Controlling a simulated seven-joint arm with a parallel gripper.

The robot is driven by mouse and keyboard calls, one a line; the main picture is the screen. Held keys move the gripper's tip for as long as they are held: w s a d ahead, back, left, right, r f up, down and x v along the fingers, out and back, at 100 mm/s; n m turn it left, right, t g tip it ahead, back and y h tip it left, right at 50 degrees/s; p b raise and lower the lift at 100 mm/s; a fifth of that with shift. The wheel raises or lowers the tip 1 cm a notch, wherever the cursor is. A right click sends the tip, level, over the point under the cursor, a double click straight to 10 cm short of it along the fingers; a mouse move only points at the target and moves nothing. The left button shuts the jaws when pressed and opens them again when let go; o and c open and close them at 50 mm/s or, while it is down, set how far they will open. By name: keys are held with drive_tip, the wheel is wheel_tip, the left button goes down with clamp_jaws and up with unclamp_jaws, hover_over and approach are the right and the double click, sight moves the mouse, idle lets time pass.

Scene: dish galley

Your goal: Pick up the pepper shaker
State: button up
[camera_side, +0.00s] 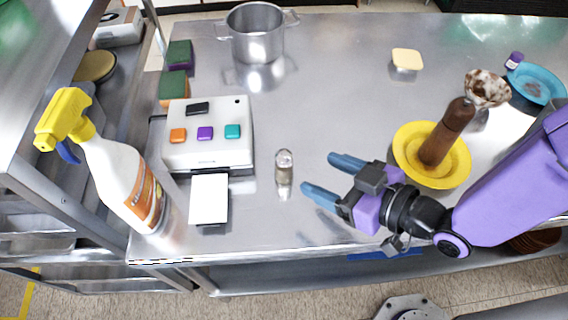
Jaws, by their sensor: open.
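A small clear shaker with a rounded metal top (284,167), which looks like the pepper shaker, stands upright on the steel counter near the middle. Its contents look pale brown and are too small to make out. My gripper (318,174) is to the right of the shaker, with its two blue fingers apart and pointing left toward it. The fingers are empty, and a gap shows between them and the shaker.
Left of the shaker stand a white button box (208,150) with a white card (209,198) and a spray bottle (125,175). A pot (256,45) and sponges (174,84) are behind.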

sight(290, 158)
drive_tip(key=x, duration=0.5)
drive_tip(key=shift+w+a+f, duration=0.15)
drive_tip(key=shift+w+a, duration=0.05)
drive_tip(key=shift+w, duration=0.05)
drive_tip(key=x, duration=0.4)
drive_tip(key=shift+w+d+f, duration=0.25)
drive_tip(key=shift+w+a+f, duration=0.25)
drive_tip(key=shift+w+a, duration=0.15)
drive_tip(key=shift+a, duration=0.05)
drive_tip(key=c, duration=1.1)
drive_tip(key=shift+r, duration=0.2)
